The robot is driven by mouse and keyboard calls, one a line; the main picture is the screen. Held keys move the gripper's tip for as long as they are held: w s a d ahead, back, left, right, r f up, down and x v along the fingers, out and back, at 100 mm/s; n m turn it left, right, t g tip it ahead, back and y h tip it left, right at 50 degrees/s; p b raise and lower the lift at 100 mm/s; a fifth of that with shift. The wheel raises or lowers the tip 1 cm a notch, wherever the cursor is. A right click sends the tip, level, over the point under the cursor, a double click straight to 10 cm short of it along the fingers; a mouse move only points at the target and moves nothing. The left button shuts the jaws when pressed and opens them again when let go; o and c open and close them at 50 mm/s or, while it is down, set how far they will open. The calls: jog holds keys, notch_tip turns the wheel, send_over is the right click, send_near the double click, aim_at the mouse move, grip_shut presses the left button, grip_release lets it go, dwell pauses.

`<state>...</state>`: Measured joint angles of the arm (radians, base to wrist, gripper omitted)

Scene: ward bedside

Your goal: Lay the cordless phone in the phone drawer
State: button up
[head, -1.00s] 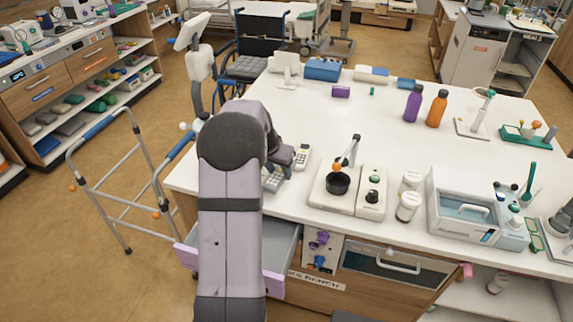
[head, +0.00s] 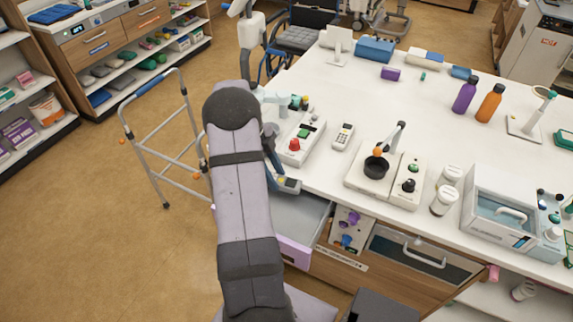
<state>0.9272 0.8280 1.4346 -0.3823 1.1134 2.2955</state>
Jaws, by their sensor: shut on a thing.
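My gripper (head: 276,174) shows only partly beside my arm. It is shut on a dark blue-grey handset, which looks like the cordless phone (head: 288,185), with a small pale face at its right end. The fingers and the rest of the phone are hidden by my arm. The phone is held just off the bench's left edge, above the back part of the open drawer (head: 309,209). The drawer has a grey inside and a lilac front (head: 294,253). My arm covers its left side; the part that shows looks empty.
On the white bench, a pale keypad handset (head: 343,137) lies near a control box with a red knob (head: 294,145). A walker (head: 165,140) stands on the floor at left.

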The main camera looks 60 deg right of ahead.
jog(key=shift+w+a+m+y, duration=0.25)
jog(key=shift+a+m+y, duration=0.05)
jog(key=shift+a+m, duration=0.4)
jog(key=shift+f, duration=0.25)
notch_tip(320, 180, down, 14)
jog(key=b, duration=0.9)
jog(key=shift+d+r, duration=0.1)
jog(key=shift+r, duration=0.15)
jog(key=shift+f+b, duration=0.5)
jog(key=shift+b, duration=0.1)
dwell(0.6)
jog(key=o, duration=1.6)
jog(key=shift+r, duration=0.1)
jog(key=shift+r+p, duration=2.25)
jog(key=shift+r, duration=1.7)
